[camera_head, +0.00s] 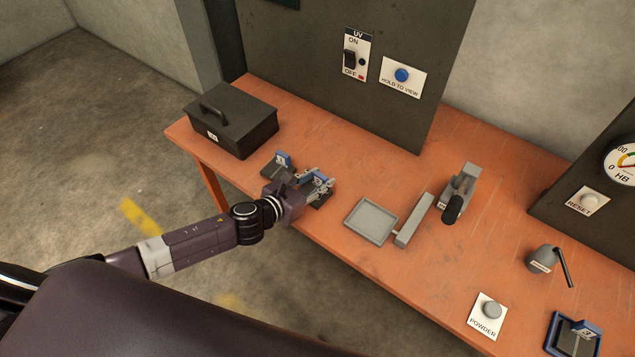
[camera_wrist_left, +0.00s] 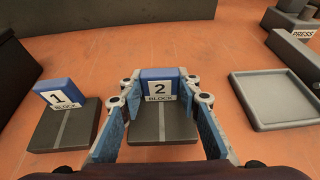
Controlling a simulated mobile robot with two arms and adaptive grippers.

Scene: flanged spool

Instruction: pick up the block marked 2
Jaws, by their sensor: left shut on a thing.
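The block marked 2 (camera_wrist_left: 160,122) is a dark grey block with a blue upright plate and a white label. In the left wrist view it stands upright between the fingers of my left gripper (camera_wrist_left: 161,86). The gripper is shut on it, one finger on each side. In the head view my left gripper (camera_head: 317,182) is at the front edge of the orange table and partly hides this block. I cannot tell whether the block's base touches the table. My right gripper is not in view.
A similar block marked 1 (camera_wrist_left: 62,118) stands just left. A grey tray (camera_wrist_left: 236,88) lies to the right. A black case (camera_head: 250,140) stands at the back left. A grey lever press (camera_head: 460,190) is farther right. Bare table lies behind the blocks.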

